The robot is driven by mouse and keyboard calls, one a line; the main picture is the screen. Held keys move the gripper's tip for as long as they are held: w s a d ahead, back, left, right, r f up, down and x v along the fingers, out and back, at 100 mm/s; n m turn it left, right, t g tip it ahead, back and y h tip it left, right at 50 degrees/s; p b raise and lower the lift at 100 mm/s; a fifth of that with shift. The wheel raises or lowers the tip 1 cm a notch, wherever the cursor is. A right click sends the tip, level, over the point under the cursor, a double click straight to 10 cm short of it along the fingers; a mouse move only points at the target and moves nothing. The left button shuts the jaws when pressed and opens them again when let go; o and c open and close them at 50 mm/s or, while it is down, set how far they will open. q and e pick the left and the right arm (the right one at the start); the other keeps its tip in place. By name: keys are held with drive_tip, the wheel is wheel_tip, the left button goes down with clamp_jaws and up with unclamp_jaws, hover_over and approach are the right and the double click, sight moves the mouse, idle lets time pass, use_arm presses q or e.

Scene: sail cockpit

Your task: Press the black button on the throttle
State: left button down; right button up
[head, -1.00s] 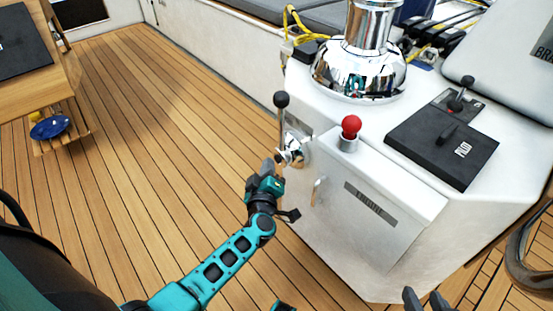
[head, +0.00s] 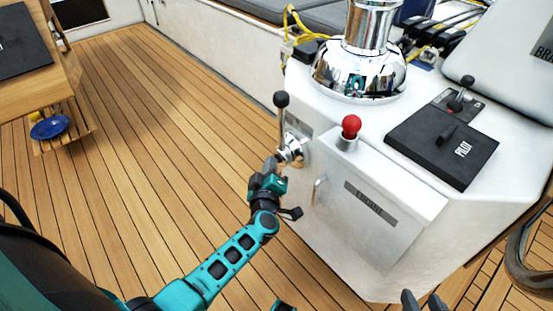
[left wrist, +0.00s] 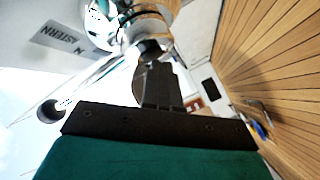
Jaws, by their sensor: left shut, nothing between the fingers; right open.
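The throttle is on the left side of the white console. Its chrome hub (head: 292,150) carries an upright lever with a black knob (head: 282,99). My left gripper (head: 271,162) is shut and empty, just left of the hub and below the lever. In the left wrist view its fingers (left wrist: 156,78) point at the chrome hub (left wrist: 135,28). A small dark round piece (left wrist: 150,46), perhaps the black button, shows right at the fingertips; I cannot tell whether they touch. My right gripper (head: 423,299) is open and empty at the bottom edge, right of centre.
A red knob (head: 351,126) stands on the console top beside a chrome winch (head: 360,75) and a black pilot panel (head: 443,143). A small door handle (head: 318,191) sticks out right of my left gripper.

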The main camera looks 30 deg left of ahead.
use_arm(q)
drive_tip(key=shift+w, duration=0.1)
idle(0.3)
drive_tip(key=shift+s+a+p, duration=0.25)
drive_tip(key=shift+s+p, duration=0.15)
drive_tip(key=shift+s, duration=0.4)
drive_tip(key=s, duration=0.1)
drive_tip(key=s+a+p, duration=0.1)
drive_tip(key=s, duration=0.1)
drive_tip(key=s+a, duration=0.1)
drive_tip(key=shift+s+p, duration=0.35)
